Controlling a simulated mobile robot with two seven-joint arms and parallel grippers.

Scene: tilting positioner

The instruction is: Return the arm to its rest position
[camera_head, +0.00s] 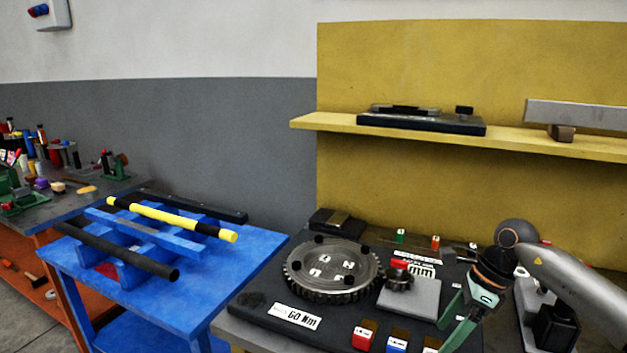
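My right arm comes in from the right edge, with a grey link, a round joint and a dark wrist. Its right gripper (441,334) points down and left over the front right of the dark bench plate. Its two pale green fingers look spread apart, with nothing visible between them. The lower fingertip is close to the bottom edge of the picture. My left gripper and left arm are not in view.
A toothed wheel (332,269), a small dark gear on a grey block (408,299) and coloured blocks (362,337) lie near the gripper. A blue stand (190,313) holds yellow and black bars. A yellow shelf (335,122) hangs above.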

